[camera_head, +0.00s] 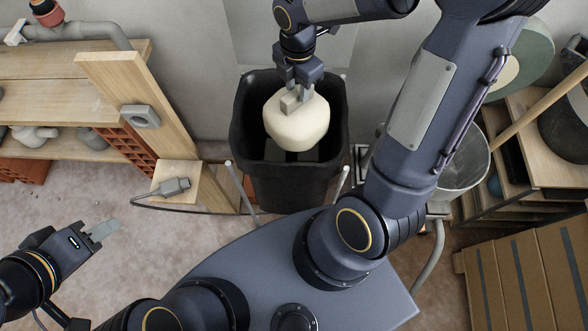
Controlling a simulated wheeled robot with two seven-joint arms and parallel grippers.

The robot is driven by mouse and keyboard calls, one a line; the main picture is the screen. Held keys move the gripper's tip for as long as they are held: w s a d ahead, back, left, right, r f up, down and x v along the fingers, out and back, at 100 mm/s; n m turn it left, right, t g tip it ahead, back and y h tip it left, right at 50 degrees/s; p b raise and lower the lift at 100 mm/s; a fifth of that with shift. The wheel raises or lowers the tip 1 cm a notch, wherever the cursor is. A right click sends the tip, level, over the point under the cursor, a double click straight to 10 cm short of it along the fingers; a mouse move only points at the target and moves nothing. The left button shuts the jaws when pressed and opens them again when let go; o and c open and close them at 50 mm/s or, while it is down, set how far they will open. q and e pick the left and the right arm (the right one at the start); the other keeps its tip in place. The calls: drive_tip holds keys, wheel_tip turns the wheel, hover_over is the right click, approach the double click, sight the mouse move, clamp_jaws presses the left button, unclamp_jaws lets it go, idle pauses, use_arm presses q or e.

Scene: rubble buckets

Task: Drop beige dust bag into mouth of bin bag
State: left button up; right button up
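The beige dust bag (297,127) is a rounded, pale lump at the top middle of the head view. My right gripper (293,98) is shut on its top and holds it over the open mouth of the black bin bag (243,147). The bin bag is upright, and its dark inside shows around the dust bag. How far the dust bag hangs above or inside the rim I cannot tell. My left gripper (107,232) is at the lower left, away from both, with its fingers together and nothing seen between them.
A wooden shelf (60,97) with pipes and red bricks stands at the left. A grey metal bucket (466,160) is right of the bin bag, partly behind my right arm. Cardboard boxes (530,275) stand at the lower right.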

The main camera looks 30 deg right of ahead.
drive_tip(key=o, duration=0.3)
drive_tip(key=shift+r+p, duration=0.5)
drive_tip(key=shift+r, duration=3.4)
drive_tip(key=shift+s+r, duration=0.25)
drive_tip(key=s+a+r+m+t+y+p, duration=0.2)
drive_tip(key=s+r+m, duration=0.1)
drive_tip(key=s+m, duration=0.5)
drive_tip(key=s+a+r+m+t+y+p, duration=0.1)
drive_tip(key=s+a+r+m+t+p, duration=0.1)
drive_tip(key=s+m, duration=0.6)
drive_tip(key=r+m+t, duration=0.1)
drive_tip(key=m, duration=0.5)
drive_tip(key=shift+s+t+y, duration=0.25)
drive_tip(key=shift+t+y, duration=0.05)
drive_tip(key=shift+y, duration=0.1)
